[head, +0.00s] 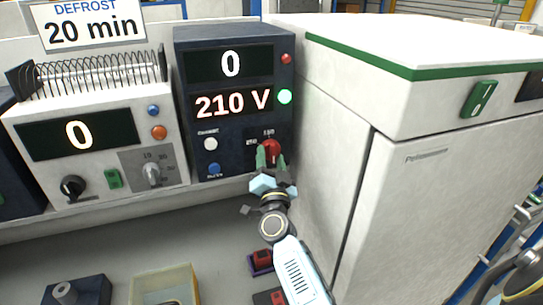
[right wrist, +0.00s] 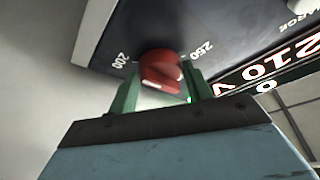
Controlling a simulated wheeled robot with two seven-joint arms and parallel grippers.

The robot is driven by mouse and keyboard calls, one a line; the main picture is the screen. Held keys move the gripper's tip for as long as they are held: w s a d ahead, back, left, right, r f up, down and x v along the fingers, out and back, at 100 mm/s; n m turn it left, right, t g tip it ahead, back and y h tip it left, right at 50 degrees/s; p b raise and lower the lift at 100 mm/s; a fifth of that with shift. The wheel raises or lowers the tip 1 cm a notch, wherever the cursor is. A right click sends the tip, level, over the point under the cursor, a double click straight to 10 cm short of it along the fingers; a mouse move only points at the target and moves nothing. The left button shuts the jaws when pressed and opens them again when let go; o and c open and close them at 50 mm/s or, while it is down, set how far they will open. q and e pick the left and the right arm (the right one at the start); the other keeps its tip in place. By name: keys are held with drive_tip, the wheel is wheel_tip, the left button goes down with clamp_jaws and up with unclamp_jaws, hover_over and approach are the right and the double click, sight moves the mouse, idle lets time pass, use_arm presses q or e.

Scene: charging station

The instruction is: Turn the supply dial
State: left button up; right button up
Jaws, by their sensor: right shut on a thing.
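The supply dial (head: 271,148) is a red knob low on the right side of the dark supply unit (head: 187,140). In the right wrist view the red dial (right wrist: 161,70) sits between the two fingers (right wrist: 160,92). Marks 200 and 250 show on the panel around it. My left gripper is not in view.
A white unit (head: 90,135) with a coil, a 0 display and knobs stands to the left. A white cabinet (head: 400,170) with a green stripe stands close on the right of my right arm. A yellowish bin (head: 163,272) and small dark items lie below.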

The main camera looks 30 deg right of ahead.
idle(0.5)
drive_tip(key=o, duration=1)
drive_tip(key=shift+c, duration=0.2)
drive_tip(key=shift+s+a+f, duration=0.25)
drive_tip(key=shift+s, duration=0.15)
drive_tip(key=b+v, duration=0.2)
drive_tip(key=v, duration=1)
drive_tip(key=shift+s, duration=0.2)
drive_tip(key=shift+r, duration=0.15)
